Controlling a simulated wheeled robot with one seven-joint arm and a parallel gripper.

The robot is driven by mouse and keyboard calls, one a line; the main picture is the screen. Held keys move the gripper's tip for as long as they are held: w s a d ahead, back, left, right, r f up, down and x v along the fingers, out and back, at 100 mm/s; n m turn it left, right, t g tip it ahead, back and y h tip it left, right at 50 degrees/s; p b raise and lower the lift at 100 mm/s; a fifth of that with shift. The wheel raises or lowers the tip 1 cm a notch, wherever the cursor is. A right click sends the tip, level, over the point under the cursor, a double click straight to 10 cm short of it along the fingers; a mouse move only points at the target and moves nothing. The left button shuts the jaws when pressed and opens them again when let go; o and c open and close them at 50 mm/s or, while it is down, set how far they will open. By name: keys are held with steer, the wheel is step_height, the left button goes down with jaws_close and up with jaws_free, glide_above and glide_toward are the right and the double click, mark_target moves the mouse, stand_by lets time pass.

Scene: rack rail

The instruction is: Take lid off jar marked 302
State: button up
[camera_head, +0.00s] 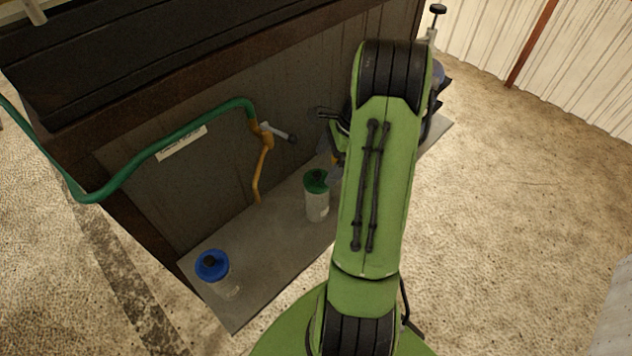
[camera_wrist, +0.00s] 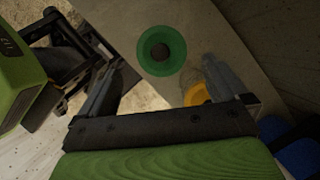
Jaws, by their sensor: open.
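A clear jar with a green lid (camera_head: 316,180) stands upright on the grey board in the head view. In the wrist view its round green lid (camera_wrist: 176,63), with a dark knob, lies ahead between the fingers. A jar with a blue lid (camera_head: 212,265) stands at the board's near left end. A yellow lid (camera_wrist: 196,95) shows partly beside the right finger in the wrist view. No number 302 can be read on any jar. My gripper (camera_wrist: 163,78) is open and empty, its fingers apart; in the head view it is mostly hidden behind my arm.
The grey board (camera_head: 270,225) runs along a dark wooden wall (camera_head: 215,165). A green hose (camera_head: 160,145) and a yellow pipe (camera_head: 262,165) with a grey handle are on the wall near the jars. Blue items (camera_wrist: 295,155) show at the wrist view's lower right. Open ground lies right.

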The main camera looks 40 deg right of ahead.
mark_target(319, 173)
steer(key=b+x, duration=0.1)
steer(key=x, duration=0.4)
steer(key=shift+w+a+f+b, duration=0.1)
steer(key=shift+w+f+b, duration=0.1)
steer(key=shift+b, duration=0.1)
steer(key=shift+r, duration=0.2)
steer(key=c, duration=1)
